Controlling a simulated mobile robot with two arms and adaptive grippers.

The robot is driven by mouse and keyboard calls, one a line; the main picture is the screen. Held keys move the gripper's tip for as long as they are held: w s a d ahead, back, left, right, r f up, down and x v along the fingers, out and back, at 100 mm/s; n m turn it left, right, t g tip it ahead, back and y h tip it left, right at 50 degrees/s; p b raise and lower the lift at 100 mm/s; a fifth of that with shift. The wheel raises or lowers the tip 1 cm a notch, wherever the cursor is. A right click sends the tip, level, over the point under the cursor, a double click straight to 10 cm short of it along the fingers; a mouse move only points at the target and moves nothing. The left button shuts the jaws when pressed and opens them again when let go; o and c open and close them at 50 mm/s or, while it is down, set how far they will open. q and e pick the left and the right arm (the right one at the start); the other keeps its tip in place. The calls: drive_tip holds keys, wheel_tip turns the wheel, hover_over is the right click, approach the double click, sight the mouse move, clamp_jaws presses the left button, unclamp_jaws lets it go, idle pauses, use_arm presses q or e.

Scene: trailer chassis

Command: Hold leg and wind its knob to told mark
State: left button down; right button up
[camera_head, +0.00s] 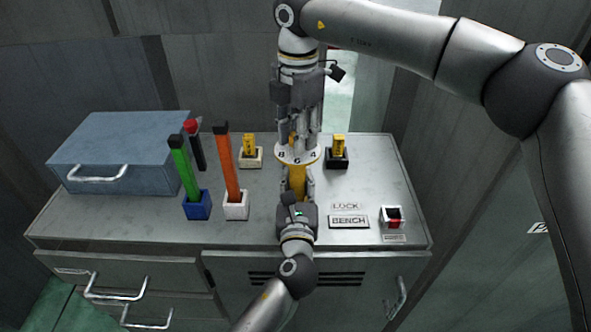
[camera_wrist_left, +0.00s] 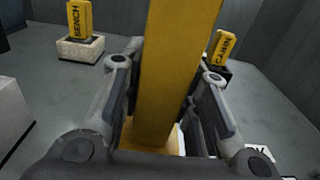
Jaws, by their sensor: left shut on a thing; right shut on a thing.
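A yellow leg (camera_head: 296,183) stands upright on the bench, topped by a white numbered dial (camera_head: 297,155) on which 8, 6 and 4 face me. My left gripper (camera_head: 297,196) is shut on the leg's lower part from the front; the left wrist view shows the leg (camera_wrist_left: 174,70) between its fingers (camera_wrist_left: 165,100). My right gripper (camera_head: 297,138) points down from above and is shut on the knob over the dial. Its fingers hide most of the knob, and I cannot see the dial's far side or tell which mark is set.
Yellow tags in blocks stand behind: BENCH (camera_wrist_left: 80,20) in a white block, CABIN (camera_wrist_left: 224,47) in a black one. Green (camera_head: 183,165) and orange (camera_head: 228,160) sticks stand left, near a blue-grey case (camera_head: 125,145).

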drive_tip(key=m, duration=0.6)
drive_tip(key=shift+f, duration=0.25)
drive_tip(key=o, duration=0.8)
drive_tip(key=shift+r, duration=0.1)
drive_tip(key=n, duration=0.3)
drive_tip(key=shift+n, duration=0.4)
drive_tip(key=n, duration=1.2)
